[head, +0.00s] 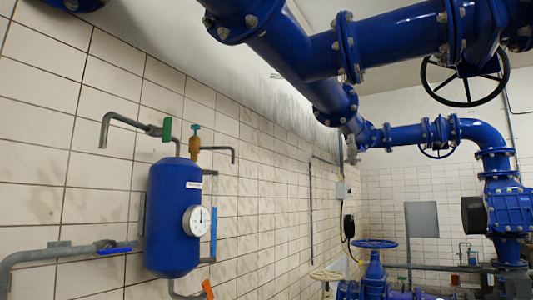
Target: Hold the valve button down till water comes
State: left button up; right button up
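A blue upright tank (173,215) hangs by the tiled wall at the left, with a round white gauge (196,221) on its front. A brass valve (195,148) with a small teal knob (196,130) stands above the tank. A green handle (167,130) sits on the grey pipe with a bent open end (104,130). I cannot tell which of these is the valve button. No water shows at the pipe end. Neither of my grippers is in view.
A blue lever (114,250) is on the lower left pipe, and an orange handle (208,290) is below the tank. Large blue pipes (330,95) run overhead. A black handwheel (465,78) and a blue handwheel (375,244) are at the right.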

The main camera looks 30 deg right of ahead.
aim_at(195, 128)
jog(key=l+z, duration=0.1)
jog(key=z, duration=0.55)
jog(key=i+l+z, duration=0.1)
jog(key=i+l, duration=0.65)
jog(key=l, duration=0.15)
jog(key=i+l+z, duration=0.1)
jog(key=i+l, duration=0.65)
jog(key=l, duration=0.15)
